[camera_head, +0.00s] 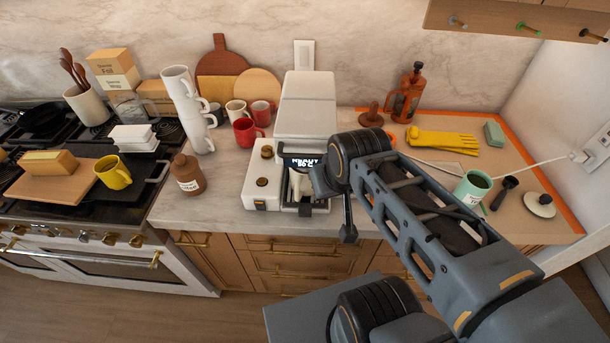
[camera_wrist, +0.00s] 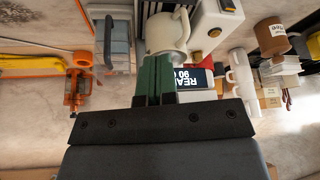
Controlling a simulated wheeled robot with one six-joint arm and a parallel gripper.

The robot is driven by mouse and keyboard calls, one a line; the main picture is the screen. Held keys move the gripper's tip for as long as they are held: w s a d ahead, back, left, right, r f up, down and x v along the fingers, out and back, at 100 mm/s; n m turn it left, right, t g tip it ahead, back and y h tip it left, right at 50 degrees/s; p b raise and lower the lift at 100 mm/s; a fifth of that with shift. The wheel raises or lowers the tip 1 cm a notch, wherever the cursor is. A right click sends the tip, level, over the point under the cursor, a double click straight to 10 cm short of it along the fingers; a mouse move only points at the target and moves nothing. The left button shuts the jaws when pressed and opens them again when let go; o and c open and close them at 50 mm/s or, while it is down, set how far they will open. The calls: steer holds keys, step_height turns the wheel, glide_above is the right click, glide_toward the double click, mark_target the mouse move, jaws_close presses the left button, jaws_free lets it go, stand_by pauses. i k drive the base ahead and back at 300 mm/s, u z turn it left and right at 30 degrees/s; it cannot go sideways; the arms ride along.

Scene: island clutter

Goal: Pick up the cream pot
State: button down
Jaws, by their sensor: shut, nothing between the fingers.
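The cream pot (camera_wrist: 166,33) is a small cream jug with a loop handle. It stands at the front of the white coffee machine (camera_head: 305,107), partly hidden by my arm in the head view, where its cream side (camera_head: 299,186) shows. My gripper (camera_wrist: 154,60) has green fingers that are shut and empty. In the wrist view the fingertips overlap the edge of the pot; whether they touch it I cannot tell. In the head view my own arm mostly hides the fingers.
A dark display panel with white lettering (camera_head: 303,162) sits just behind the pot. A brown jar (camera_head: 187,173), stacked white mugs (camera_head: 187,105) and a red mug (camera_head: 247,131) stand to the left. A green mug (camera_head: 472,188) stands to the right. Counter between jar and machine is clear.

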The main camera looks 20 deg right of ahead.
mark_target(300, 182)
steer(key=k, duration=0.5)
steer(key=u, duration=2.9)
steer(key=k, duration=0.8)
steer(key=z, duration=0.55)
steer(key=i, duration=0.5)
